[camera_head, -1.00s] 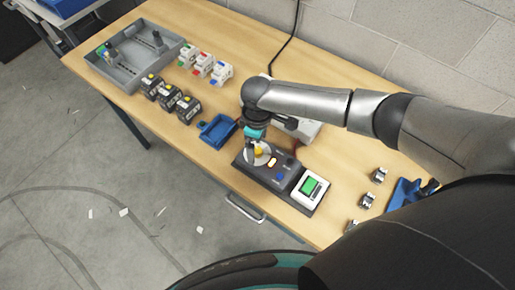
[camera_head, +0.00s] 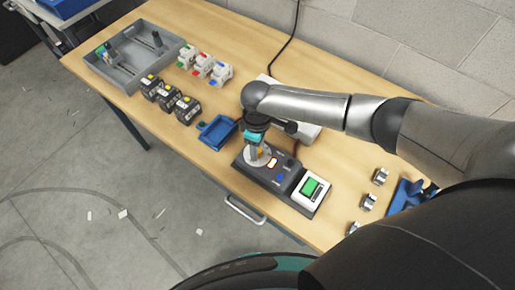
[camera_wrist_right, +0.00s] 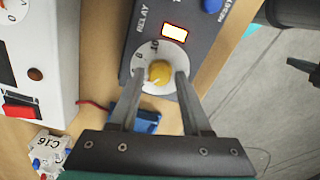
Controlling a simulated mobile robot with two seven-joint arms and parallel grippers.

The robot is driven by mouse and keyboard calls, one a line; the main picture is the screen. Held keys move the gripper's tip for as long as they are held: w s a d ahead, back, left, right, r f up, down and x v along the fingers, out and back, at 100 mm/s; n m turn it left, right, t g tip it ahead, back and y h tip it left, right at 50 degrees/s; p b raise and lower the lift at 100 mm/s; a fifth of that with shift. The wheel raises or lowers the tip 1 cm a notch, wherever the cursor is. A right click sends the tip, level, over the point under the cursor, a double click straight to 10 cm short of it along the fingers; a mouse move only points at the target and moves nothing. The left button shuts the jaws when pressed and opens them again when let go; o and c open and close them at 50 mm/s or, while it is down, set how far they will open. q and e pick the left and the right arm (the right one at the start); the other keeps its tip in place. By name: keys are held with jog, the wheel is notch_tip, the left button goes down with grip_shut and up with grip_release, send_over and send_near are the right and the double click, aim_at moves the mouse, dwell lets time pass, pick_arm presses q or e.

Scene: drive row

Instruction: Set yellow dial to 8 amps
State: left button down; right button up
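The yellow dial (camera_wrist_right: 159,72) sits on a white round scale plate on the dark relay tester (camera_wrist_right: 186,63). In the head view the dial (camera_head: 262,152) is mostly hidden by my right gripper (camera_head: 255,153). In the right wrist view the two fingers of the right gripper (camera_wrist_right: 159,76) stand on either side of the dial, with gaps visible between them and the yellow knob. The gripper is open. Numbers show on the plate's far edge, but I cannot tell where the dial points. My left gripper is not in view.
A blue tray (camera_head: 217,132) and black relays (camera_head: 188,108) stand to the left. A white device (camera_wrist_right: 30,70) is close by. Metal parts (camera_head: 369,201) lie at the right.

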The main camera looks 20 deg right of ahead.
jog(key=c, duration=0.7)
jog(key=m+p, duration=0.2)
jog(key=m, duration=0.1)
jog(key=shift+r+p, duration=0.15)
jog(key=shift+p, duration=0.15)
jog(key=m+p, duration=0.3)
jog(key=m, duration=0.2)
jog(key=shift+m, duration=0.3)
jog(key=m+p, duration=0.1)
jog(key=m, duration=0.1)
jog(key=shift+m+p, duration=0.3)
jog(key=shift+m, duration=0.8)
jog(key=m, duration=0.2)
jog(key=shift+f+m, duration=0.2)
jog(key=shift+m, duration=0.1)
jog(key=o, duration=0.6)
jog(key=shift+m, duration=0.3)
jog(key=o, duration=1)
